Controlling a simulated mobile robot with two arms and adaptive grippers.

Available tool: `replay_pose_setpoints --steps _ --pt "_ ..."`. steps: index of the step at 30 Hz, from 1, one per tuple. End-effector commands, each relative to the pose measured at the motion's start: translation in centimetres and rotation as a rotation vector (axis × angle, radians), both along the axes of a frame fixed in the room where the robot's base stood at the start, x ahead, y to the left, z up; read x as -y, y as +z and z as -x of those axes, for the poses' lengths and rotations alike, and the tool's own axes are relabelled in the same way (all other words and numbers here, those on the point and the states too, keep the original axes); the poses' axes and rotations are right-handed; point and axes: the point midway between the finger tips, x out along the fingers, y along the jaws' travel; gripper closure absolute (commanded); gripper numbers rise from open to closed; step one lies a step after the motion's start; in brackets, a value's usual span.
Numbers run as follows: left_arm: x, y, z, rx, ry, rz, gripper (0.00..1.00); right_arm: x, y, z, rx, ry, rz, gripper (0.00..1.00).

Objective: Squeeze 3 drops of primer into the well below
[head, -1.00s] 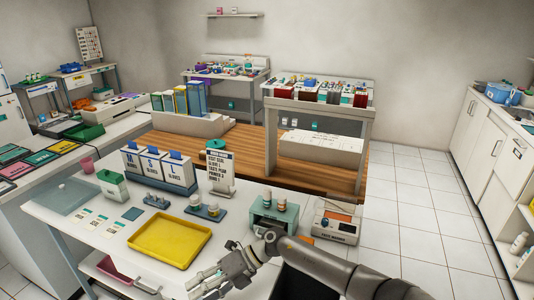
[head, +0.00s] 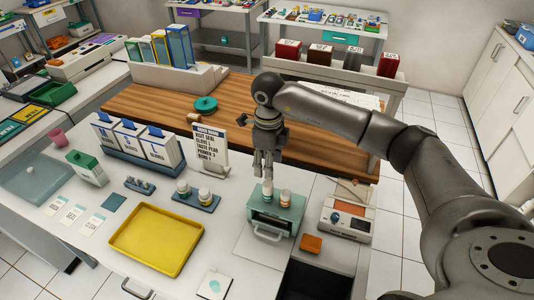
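Two small bottles stand on top of a teal drawer box (head: 272,230). The left bottle (head: 267,191) has a white top and a teal band, and the right bottle (head: 285,198) has an orange-brown band. I cannot read which is primer. My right gripper (head: 267,176) points down just above the left bottle; whether its fingers are apart or touch the bottle is unclear. A white pad with a round teal spot (head: 215,286) lies at the table's front edge. A small dark block with several wells or pegs (head: 139,185) lies further left. My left gripper is out of view.
A yellow tray (head: 118,239) lies left of the teal box. A holder with two jars (head: 196,199) and an instruction card (head: 210,150) stand behind. A machine with a dial (head: 344,218) and an orange block (head: 311,243) are at right.

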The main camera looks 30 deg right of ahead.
Motion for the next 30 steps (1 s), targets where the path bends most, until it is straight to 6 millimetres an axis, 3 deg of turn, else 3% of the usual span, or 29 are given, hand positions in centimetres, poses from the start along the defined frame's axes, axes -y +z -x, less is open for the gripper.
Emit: replay_pose_setpoints --steps 3,8,18,30 --pt "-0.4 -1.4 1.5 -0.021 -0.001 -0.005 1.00 0.0 -2.2 0.1 -0.003 0.000 -0.002 0.50" --pt "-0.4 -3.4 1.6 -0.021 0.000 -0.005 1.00 -0.1 -5.5 0.0 -0.002 -0.001 -0.002 0.50" --pt "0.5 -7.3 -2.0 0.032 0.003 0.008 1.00 -0.1 -10.4 0.0 -0.001 -0.001 -0.004 0.50" --pt "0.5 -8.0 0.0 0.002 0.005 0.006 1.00 -0.1 -11.2 0.0 -0.001 -0.001 -0.004 0.50"
